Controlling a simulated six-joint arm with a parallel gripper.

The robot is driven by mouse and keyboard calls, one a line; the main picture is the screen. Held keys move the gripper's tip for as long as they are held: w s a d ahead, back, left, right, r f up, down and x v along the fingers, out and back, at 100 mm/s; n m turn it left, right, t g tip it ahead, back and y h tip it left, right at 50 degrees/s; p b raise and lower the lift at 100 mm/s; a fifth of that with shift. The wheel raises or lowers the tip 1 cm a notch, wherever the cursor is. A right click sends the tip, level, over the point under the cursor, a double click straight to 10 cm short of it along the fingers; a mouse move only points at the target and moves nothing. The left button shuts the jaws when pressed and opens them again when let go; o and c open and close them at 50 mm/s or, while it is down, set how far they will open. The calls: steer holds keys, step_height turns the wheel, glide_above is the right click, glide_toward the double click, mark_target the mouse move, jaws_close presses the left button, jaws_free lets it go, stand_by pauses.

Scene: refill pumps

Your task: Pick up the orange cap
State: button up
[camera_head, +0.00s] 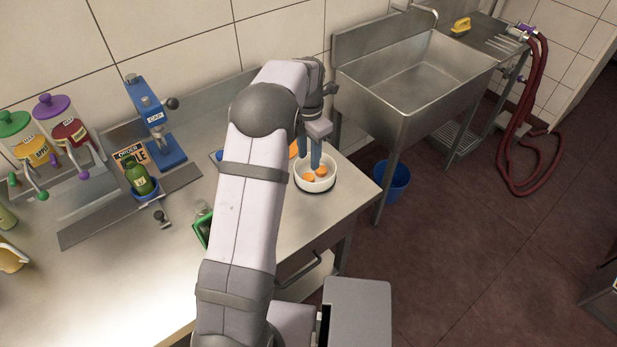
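Several orange caps (320,171) lie in a round white bowl (316,187) near the right end of the steel counter. My gripper (312,163) points down over the bowl, with its blue-grey fingertips at the caps. The two fingers show side by side, but their tips overlap the caps in the picture, so I cannot tell whether they hold one.
A blue cap press (152,120) stands at the back, with a green bottle (139,178) in front. A green tray (203,229) is partly hidden by my arm. Pump jars (60,119) stand at left, the sink (415,75) at right.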

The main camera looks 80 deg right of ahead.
mark_target(309, 177)
steer(key=shift+f+p, duration=0.5)
steer(key=shift+f, duration=0.55)
steer(key=shift+a+f+p, duration=0.15)
steer(key=shift+f+p, duration=0.35)
steer(key=shift+p, duration=0.05)
steer(key=shift+f+p, duration=1)
steer(key=shift+f, duration=1.1)
steer(key=shift+c, duration=0.4)
steer(key=c, duration=0.5)
